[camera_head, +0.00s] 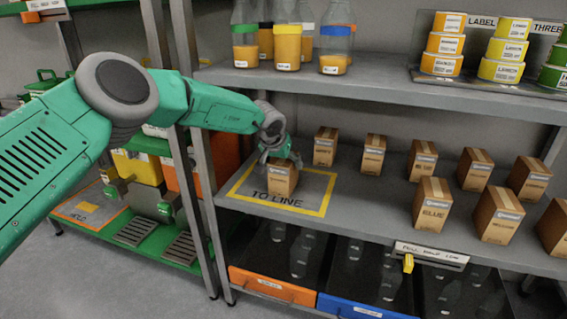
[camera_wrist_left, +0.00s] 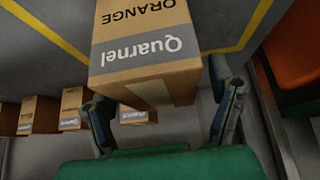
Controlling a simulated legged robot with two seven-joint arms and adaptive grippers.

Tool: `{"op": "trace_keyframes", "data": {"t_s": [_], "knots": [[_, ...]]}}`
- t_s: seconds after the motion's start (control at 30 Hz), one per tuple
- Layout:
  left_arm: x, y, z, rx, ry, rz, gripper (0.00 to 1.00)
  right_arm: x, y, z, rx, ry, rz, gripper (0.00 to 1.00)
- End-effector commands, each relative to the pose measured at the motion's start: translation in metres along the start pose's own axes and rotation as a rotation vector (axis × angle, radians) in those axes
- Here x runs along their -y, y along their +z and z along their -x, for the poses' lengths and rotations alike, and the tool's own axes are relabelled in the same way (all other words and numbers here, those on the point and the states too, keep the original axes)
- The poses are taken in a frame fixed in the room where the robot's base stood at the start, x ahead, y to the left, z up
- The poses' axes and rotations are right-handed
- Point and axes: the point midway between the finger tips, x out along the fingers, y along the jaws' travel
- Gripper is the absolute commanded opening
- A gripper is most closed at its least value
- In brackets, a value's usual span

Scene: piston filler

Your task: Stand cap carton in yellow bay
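A brown carton (camera_head: 282,182) stands upright inside the yellow-outlined bay (camera_head: 316,204) marked "TO LINE" on the middle shelf. In the left wrist view the carton (camera_wrist_left: 145,45) reads "Quarnel" and "ORANGE", upside down. My left gripper (camera_head: 277,152) is just above and behind the carton's top. In the left wrist view its two fingers (camera_wrist_left: 160,98) are spread, one near each side of the carton, with a small gap at the right finger. Whether the left finger touches the carton is unclear. My right gripper is not in view.
Several similar cartons stand to the right on the same shelf, one reading "BLUE" (camera_head: 432,205). Bottles (camera_head: 287,45) and label rolls (camera_head: 505,50) fill the upper shelf. A grey upright (camera_head: 203,165) stands left of the bay. Crates (camera_head: 272,285) sit below.

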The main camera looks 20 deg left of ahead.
Motion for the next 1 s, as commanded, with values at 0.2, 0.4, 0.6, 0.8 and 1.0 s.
{"op": "trace_keyframes", "data": {"t_s": [0.2,0.4,0.6,0.8,1.0], "knots": [[0.001,-0.002,0.003,-0.001,-0.001,0.000,0.76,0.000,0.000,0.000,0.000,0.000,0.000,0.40],[0.001,0.005,0.021,0.000,-0.003,-0.004,0.76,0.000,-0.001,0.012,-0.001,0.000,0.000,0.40],[0.001,0.030,0.037,0.001,-0.001,-0.004,0.76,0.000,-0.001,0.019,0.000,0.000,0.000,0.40],[0.002,0.060,0.056,0.000,-0.002,-0.006,0.76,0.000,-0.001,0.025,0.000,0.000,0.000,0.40],[0.002,0.086,0.070,0.000,-0.001,-0.006,0.76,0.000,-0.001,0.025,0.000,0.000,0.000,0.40]]}}
